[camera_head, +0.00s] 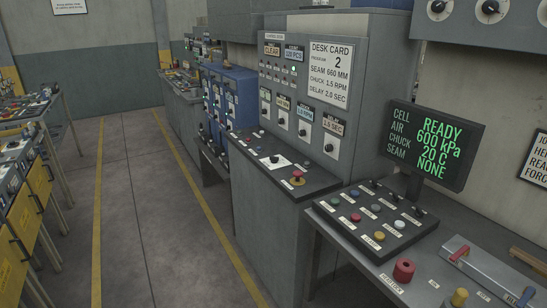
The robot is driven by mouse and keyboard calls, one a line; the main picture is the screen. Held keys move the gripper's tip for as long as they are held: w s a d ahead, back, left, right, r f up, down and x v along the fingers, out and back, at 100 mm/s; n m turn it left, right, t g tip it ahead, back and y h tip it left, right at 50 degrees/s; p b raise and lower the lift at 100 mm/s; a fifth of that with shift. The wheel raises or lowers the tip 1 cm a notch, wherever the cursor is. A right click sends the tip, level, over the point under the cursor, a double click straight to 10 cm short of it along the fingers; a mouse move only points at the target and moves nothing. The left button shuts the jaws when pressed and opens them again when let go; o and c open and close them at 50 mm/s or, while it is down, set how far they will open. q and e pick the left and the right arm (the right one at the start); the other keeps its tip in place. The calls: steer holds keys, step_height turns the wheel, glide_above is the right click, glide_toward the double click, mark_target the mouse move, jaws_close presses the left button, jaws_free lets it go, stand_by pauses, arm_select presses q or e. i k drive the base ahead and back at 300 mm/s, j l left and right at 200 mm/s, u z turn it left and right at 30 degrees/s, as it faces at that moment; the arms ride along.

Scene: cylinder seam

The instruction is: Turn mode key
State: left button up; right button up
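A grey control cabinet (345,103) stands in the middle, with a sloped dark desk (250,146) at its front. On the desk a small black switch (275,158) sits on a white plate; its label is too small to read, so I cannot tell whether it is the mode key. Several black knobs, one of them a knob (329,147) at the right, are on the cabinet's upright face. A dark button box (345,222) at the lower right carries coloured buttons and several black switches along its back. Neither of my grippers is in view.
A red mushroom button (297,177) is on the desk's front right. A screen (437,145) reads READY, 600 kPa, 20 C, NONE. A red round knob (404,270) and a grey bar with a handle (480,266) are on the right bench. The floor aisle (150,190) is clear.

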mark_target(275, 160)
steer(key=i+j+z, duration=0.15)
steer(key=i, duration=0.25)
steer(key=i+j+z, duration=0.15)
steer(key=i, duration=0.2)
steer(key=i+j+z, duration=0.1)
steer(key=i, duration=0.25)
